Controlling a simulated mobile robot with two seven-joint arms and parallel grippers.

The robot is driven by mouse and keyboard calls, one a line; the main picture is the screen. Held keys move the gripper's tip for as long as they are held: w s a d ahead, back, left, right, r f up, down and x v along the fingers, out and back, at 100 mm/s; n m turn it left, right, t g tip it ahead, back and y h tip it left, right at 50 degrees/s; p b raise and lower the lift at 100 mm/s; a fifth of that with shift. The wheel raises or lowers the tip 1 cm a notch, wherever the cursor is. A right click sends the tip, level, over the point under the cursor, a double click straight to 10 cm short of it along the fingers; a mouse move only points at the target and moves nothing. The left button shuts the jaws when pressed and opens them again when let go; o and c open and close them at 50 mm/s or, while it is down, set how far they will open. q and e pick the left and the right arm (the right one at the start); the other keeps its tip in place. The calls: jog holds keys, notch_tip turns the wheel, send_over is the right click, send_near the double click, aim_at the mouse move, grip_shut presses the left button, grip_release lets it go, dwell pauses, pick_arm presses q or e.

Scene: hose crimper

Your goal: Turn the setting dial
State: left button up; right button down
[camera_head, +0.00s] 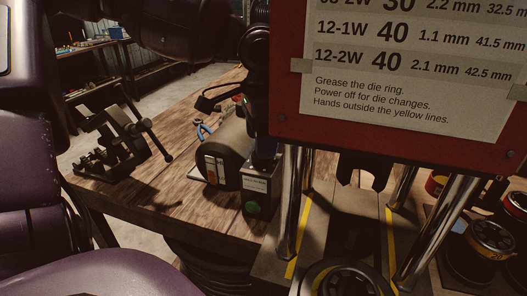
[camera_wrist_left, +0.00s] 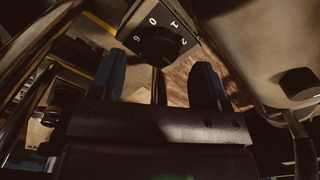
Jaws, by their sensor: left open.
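The setting dial (camera_wrist_left: 160,45) shows in the left wrist view as a round black knob on a dark plate with pale numerals around it. My left gripper (camera_wrist_left: 159,63) is open, with one blue-padded finger on each side of the picture. The dial lies ahead of the fingertips, roughly between them. I cannot tell whether either finger touches it. In the head view my left arm reaches in at the top. I cannot make out the dial or the fingertips there. My right gripper is not in view.
A red-framed sign (camera_head: 286,90) with a settings chart blocks much of the head view. Chrome posts (camera_head: 292,200) and yellow lines stand below it. A box with a green button (camera_head: 254,208), a dark cylindrical machine (camera_head: 230,142) and a black clamp-like tool (camera_head: 112,150) are on the wooden bench (camera_head: 150,205).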

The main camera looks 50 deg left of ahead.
aim_at(257, 162)
pick_arm(q)
notch_tip(257, 162, down, 2)
jog(key=shift+f, duration=0.5)
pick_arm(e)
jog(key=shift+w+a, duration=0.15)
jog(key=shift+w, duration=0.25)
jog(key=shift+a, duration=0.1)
pick_arm(q)
jog(key=shift+c, duration=0.6)
jog(key=c, duration=0.8)
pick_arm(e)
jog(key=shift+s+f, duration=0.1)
